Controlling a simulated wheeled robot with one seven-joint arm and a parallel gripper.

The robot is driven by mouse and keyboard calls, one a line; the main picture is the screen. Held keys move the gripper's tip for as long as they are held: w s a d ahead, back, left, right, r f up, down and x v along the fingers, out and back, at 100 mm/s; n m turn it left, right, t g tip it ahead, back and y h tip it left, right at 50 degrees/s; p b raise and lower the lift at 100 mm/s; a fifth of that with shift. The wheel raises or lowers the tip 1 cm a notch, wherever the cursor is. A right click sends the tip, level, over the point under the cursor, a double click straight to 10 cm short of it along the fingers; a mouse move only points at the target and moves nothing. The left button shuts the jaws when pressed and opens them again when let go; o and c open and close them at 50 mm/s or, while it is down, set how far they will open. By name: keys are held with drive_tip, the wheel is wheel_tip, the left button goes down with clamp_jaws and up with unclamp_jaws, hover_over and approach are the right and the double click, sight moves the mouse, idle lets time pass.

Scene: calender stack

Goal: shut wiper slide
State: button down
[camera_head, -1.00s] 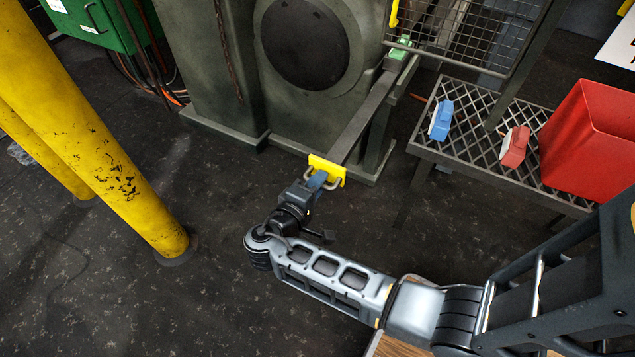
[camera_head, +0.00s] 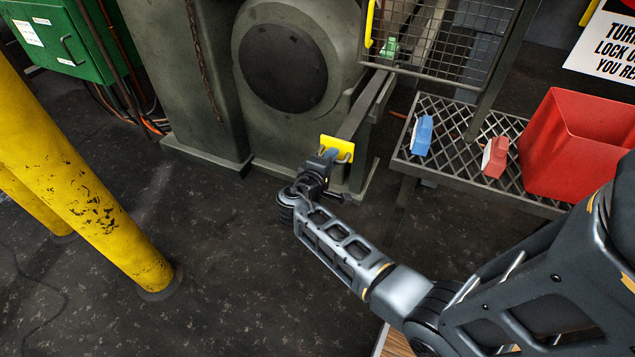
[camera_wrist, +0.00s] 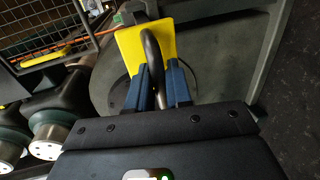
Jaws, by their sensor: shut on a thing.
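The wiper slide (camera_head: 365,105) is a long dark bar running out from beside the grey machine. Its near end carries a yellow plate (camera_head: 337,149) with a metal loop handle. My gripper (camera_head: 328,155) is shut on this handle at the slide's near end. In the wrist view, the blue fingers of my gripper (camera_wrist: 160,85) close around the dark metal handle (camera_wrist: 152,60) in front of the yellow plate (camera_wrist: 140,48). A green block (camera_head: 390,46) sits at the slide's far end, near the wire guard. Part of the slide still sticks out toward me.
A wire mesh guard (camera_head: 440,45) hangs above the slide. Yellow posts (camera_head: 90,190) stand left. Floor between is clear.

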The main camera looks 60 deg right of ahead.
sight(350, 125)
drive_tip(key=r+b+x, duration=0.1)
drive_tip(key=x, duration=0.3)
drive_tip(key=r+b+x, duration=0.1)
drive_tip(key=b+x, duration=0.1)
drive_tip(key=x, duration=0.3)
drive_tip(key=b+x, duration=0.1)
drive_tip(key=x, duration=0.4)
drive_tip(key=shift+d+r+b, duration=0.35)
drive_tip(key=shift+d+b, duration=0.05)
drive_tip(key=shift+d, duration=0.15)
drive_tip(key=shift+d+r, duration=0.1)
drive_tip(key=shift+d, duration=0.6)
drive_tip(key=c, duration=1.3)
unclamp_jaws()
drive_tip(key=shift+d, duration=0.1)
drive_tip(key=shift+o, duration=0.4)
drive_tip(key=p+v, duration=0.1)
drive_tip(key=v, duration=0.7)
drive_tip(key=shift+p, duration=0.3)
